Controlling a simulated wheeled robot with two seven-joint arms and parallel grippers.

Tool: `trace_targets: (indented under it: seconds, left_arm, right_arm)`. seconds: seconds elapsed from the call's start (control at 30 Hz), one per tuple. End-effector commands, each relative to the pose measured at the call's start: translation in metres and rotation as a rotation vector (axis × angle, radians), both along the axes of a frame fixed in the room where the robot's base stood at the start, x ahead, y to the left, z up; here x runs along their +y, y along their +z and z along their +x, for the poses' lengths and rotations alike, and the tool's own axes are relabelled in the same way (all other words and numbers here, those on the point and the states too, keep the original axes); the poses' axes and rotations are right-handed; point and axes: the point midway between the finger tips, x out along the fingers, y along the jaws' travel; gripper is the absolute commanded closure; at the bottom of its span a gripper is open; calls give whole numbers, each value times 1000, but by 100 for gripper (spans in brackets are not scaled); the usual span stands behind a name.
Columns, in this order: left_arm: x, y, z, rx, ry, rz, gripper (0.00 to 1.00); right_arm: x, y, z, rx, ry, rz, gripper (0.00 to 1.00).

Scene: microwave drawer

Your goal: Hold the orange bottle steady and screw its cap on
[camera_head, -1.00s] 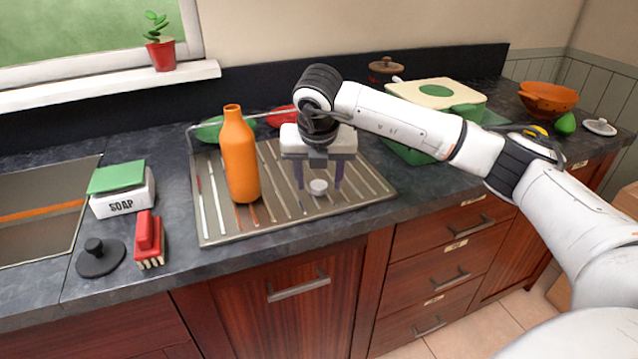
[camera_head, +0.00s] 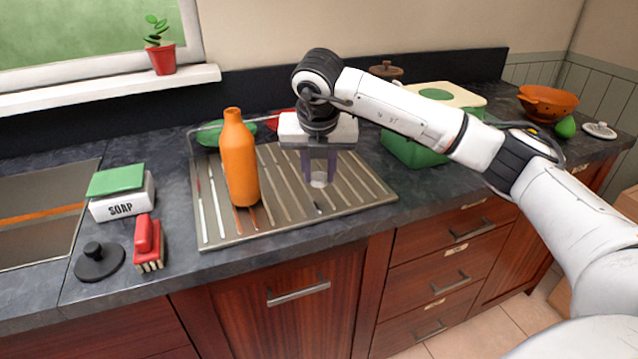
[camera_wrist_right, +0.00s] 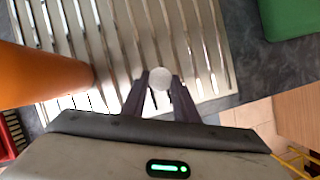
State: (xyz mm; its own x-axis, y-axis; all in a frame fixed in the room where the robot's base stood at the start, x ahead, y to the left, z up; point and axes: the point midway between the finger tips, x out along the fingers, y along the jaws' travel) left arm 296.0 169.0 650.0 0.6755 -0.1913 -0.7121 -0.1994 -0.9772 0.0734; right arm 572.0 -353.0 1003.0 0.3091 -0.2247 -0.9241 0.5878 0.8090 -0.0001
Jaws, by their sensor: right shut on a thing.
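The orange bottle (camera_head: 240,160) stands upright and uncapped on the drying rack, towards its left side. It also shows at the left edge of the right wrist view (camera_wrist_right: 38,80). My right gripper (camera_head: 318,180) is to the right of the bottle, pointing down. Its fingers are shut on the small whitish cap (camera_head: 318,179). In the right wrist view the cap (camera_wrist_right: 160,78) sits between the fingertips. I cannot tell its exact height above the rack. My left gripper is not in view.
The ribbed metal drying rack (camera_head: 222,229) lies under the bottle and gripper. A green container (camera_head: 410,150) stands behind right.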

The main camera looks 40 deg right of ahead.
Motion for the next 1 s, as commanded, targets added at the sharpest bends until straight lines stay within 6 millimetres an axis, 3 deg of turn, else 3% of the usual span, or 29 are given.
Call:
trace_targets:
  seconds: [0.2,0.4,0.83,1.0]
  left_arm:
    - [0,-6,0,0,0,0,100]
    - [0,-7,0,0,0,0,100]
    - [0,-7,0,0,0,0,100]
    - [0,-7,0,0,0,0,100]
  right_arm:
    - [1,46,1,-4,0,1,93]
    - [0,68,1,-1,0,0,93]
    - [2,68,-1,1,36,1,93]
    - [17,51,-14,3,332,-1,93]
